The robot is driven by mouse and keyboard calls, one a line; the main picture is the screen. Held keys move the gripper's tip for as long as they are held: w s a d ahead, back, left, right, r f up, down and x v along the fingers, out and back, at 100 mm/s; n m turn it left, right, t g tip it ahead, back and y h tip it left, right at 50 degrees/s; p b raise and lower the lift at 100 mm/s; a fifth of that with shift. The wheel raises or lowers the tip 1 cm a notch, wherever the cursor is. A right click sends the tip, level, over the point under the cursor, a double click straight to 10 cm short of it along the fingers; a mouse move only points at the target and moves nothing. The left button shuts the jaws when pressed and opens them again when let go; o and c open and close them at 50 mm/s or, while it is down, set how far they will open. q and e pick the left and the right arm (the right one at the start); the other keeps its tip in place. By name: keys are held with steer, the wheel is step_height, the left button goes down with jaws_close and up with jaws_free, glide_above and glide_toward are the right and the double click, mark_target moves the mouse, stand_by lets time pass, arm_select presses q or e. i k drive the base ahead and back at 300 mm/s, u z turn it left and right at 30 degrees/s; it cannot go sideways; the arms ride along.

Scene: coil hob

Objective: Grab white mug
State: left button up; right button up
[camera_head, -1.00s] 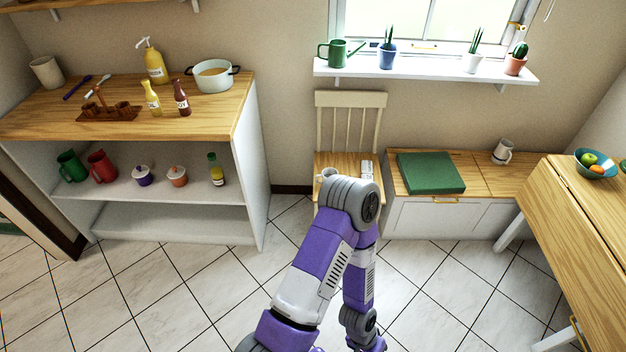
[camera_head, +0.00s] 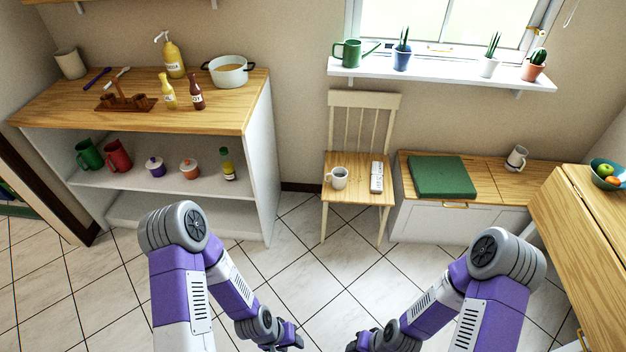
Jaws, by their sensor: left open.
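A white mug (camera_head: 338,178) stands upright on the wooden seat of the chair, its handle toward the left. A second whitish mug (camera_head: 517,158) stands on the bench at the right, by the wall. My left gripper (camera_head: 291,337) is at the bottom middle, low in front of the chair, open and apart from both mugs. My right gripper (camera_head: 358,343) is at the bottom edge, partly cut off; its jaws do not show clearly.
A remote-like white object (camera_head: 377,177) lies beside the mug on the chair (camera_head: 358,196). A green cushion (camera_head: 442,177) lies on the bench. A shelf unit (camera_head: 257,150) stands left, a wooden table (camera_head: 590,225) right. Tiled floor before the chair is clear.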

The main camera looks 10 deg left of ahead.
mark_target(339, 175)
steer(key=u, duration=0.45)
steer(key=i, duration=2.05)
steer(key=u, duration=0.05)
